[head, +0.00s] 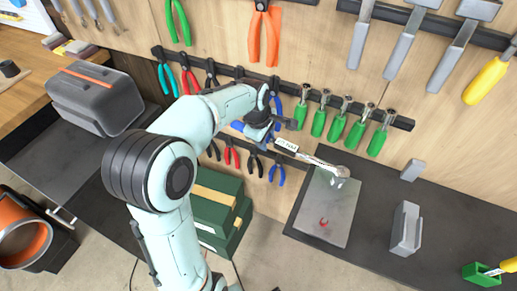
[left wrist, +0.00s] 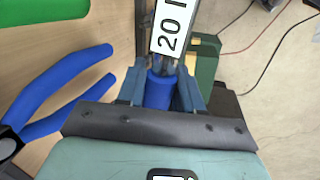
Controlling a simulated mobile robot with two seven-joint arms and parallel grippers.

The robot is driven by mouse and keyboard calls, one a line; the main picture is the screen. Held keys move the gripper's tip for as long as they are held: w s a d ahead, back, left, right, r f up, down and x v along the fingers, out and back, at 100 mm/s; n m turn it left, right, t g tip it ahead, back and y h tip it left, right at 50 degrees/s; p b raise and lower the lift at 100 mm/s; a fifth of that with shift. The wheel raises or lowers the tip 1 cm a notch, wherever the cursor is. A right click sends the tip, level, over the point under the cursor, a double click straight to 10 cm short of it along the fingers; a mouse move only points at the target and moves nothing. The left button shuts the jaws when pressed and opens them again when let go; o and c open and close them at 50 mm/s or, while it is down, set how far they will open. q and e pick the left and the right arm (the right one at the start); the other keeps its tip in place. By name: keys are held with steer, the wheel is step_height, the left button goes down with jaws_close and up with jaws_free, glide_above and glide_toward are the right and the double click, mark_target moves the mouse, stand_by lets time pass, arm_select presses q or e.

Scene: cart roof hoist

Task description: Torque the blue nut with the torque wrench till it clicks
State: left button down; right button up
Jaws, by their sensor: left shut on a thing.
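The torque wrench (head: 312,158) has a silver shaft and head, a white label reading 20 N and a blue grip. My left gripper (head: 268,133) is shut on its blue grip, which shows between the two fingers in the left wrist view (left wrist: 159,92). The wrench points right and down in the head view, with its head over the top right of a grey plate (head: 325,212). Whether it touches the plate, I cannot tell. I cannot make out the blue nut. A small red piece (head: 323,222) sits on the plate. My right gripper is not in view.
The plate lies on a dark bench (head: 375,238) with a grey holder (head: 406,228). A green box (head: 215,212) stands below my left arm. The bench right of the plate has free room.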

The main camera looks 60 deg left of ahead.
arm_select(q)
steer(key=shift+w+a+r+m, duration=0.1)
steer(key=shift+w+a+m, duration=0.1)
steer(key=shift+w, duration=0.25)
steer(key=shift+w+a+m, duration=0.2)
steer(key=shift+w, duration=0.2)
steer(key=s+d+n+b, duration=0.2)
steer(key=s, duration=0.1)
steer(key=s+b, duration=0.1)
steer(key=s, duration=0.1)
steer(key=shift+s+d+n+y, duration=0.1)
steer(key=shift+d+n+y, duration=0.2)
steer(key=shift+d+n, duration=0.1)
